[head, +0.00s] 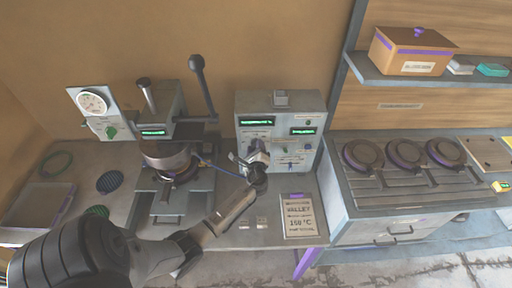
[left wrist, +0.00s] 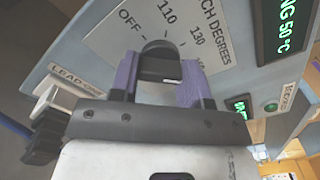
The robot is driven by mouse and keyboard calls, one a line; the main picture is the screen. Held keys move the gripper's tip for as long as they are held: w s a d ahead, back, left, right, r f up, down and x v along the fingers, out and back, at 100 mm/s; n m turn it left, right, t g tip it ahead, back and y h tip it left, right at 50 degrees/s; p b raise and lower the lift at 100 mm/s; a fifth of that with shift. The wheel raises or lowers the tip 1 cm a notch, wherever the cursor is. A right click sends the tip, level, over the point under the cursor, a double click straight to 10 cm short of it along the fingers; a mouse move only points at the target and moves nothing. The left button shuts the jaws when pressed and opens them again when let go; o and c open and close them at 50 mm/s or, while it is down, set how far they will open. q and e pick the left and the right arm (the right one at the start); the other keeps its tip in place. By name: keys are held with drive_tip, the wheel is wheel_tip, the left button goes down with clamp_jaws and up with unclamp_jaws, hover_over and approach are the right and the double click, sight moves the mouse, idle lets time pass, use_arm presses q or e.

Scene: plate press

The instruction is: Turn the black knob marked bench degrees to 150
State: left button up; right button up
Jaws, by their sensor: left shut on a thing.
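The black knob (left wrist: 160,58) sits on a pale dial plate marked "...CH DEGREES" with OFF, 110 and 130 around it; a further mark is partly hidden by a finger. My left gripper (left wrist: 160,80) has its two purple fingers on either side of the knob, shut on it. A small white mark shows at the knob's near side, but I cannot tell its setting for certain. In the head view my left gripper (head: 257,158) is at the front of the grey control box (head: 310,106) and hides the knob. My right gripper is not in view.
A green display (left wrist: 289,28) reads "...NG 50°C". A lead plug (left wrist: 55,95) is beside the dial, left of my gripper. A card (head: 299,216) reading "VALLEY 150 °C" lies on the bench. The press (head: 165,160) stands left of the box; a rack of round plates (head: 402,155) is at right.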

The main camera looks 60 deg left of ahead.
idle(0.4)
use_arm(q)
drive_tip(key=o, duration=0.9)
drive_tip(key=b+v, duration=0.1)
drive_tip(key=v, duration=1.2)
drive_tip(key=shift+s+d, duration=0.2)
drive_tip(key=shift+d, duration=0.15)
